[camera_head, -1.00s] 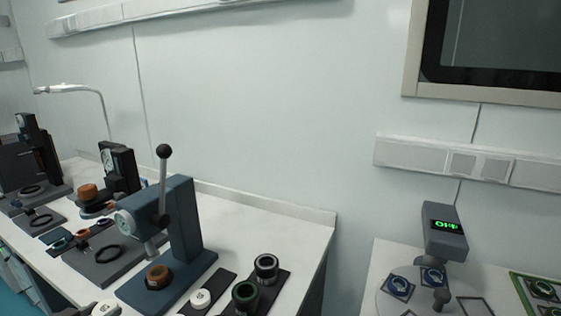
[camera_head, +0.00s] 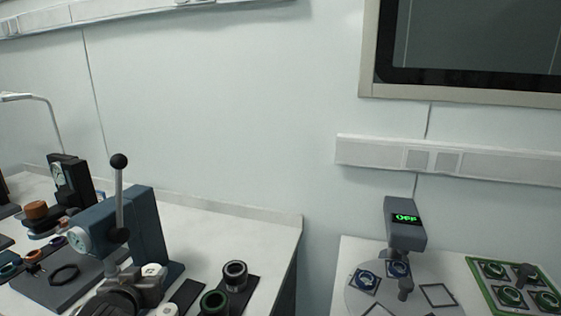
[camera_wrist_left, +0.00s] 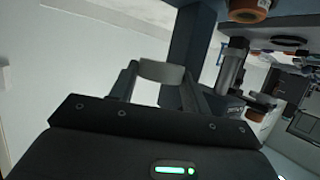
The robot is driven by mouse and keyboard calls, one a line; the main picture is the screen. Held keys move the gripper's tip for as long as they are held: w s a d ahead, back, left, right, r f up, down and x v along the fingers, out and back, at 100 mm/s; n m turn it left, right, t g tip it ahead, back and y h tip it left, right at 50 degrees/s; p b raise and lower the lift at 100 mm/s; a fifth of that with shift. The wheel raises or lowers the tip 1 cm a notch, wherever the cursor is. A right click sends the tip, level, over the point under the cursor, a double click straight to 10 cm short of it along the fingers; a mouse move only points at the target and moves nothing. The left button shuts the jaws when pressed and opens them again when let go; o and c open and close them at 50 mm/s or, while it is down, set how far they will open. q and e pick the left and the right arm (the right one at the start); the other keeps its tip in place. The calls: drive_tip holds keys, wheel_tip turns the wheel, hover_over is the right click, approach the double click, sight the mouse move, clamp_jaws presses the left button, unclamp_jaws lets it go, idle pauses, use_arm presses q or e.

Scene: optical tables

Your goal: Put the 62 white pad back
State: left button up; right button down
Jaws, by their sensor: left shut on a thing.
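My left gripper (camera_head: 148,276) comes in at the bottom left, beside the blue lever press (camera_head: 150,225). It is shut on a white pad (camera_head: 153,269), held above the table in front of the press base. In the left wrist view, the pad (camera_wrist_left: 162,72) sits between the two fingertips (camera_wrist_left: 160,82). A number on it is not readable. A second white pad (camera_head: 167,309) lies below it, at the near end of a dark strip (camera_head: 188,291) whose far part is bare. My right gripper is not in view.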

use_arm(q)
drive_tip(key=w+d+r+m+h, duration=0.1)
drive_tip(key=d+r+h, duration=0.1)
drive_tip(key=d+r, duration=0.4)
drive_tip(key=shift+w+d+r+m, duration=0.2)
drive_tip(key=shift+d+r+m, duration=0.2)
drive_tip(key=shift+d, duration=0.85)
drive_tip(key=shift+d, duration=0.1)
